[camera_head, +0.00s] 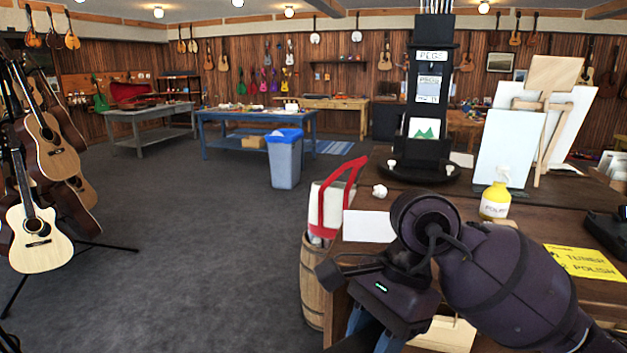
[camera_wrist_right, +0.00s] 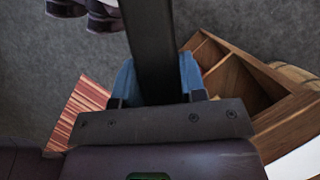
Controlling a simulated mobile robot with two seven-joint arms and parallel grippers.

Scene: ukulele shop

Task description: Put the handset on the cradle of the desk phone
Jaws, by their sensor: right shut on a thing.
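My right gripper (camera_head: 373,328) is low in front of the table, at the bottom of the head view. In the right wrist view its blue fingers (camera_wrist_right: 158,85) are shut on a long black bar, the handset (camera_wrist_right: 150,40), which runs up out of the picture. The handset cannot be made out in the head view. A black device, seemingly the desk phone (camera_head: 607,228), stands on the table at the right edge of the head view, partly cut off. Its cradle cannot be made out. My left gripper is not in view.
The dark wooden table (camera_head: 535,222) holds a yellow bottle (camera_head: 495,199), a yellow sign (camera_head: 585,262), a black display stand (camera_head: 420,150) and white boards (camera_head: 505,150). A barrel (camera_head: 313,280) stands at its left. An open wooden compartment (camera_wrist_right: 235,75) lies beside the gripper.

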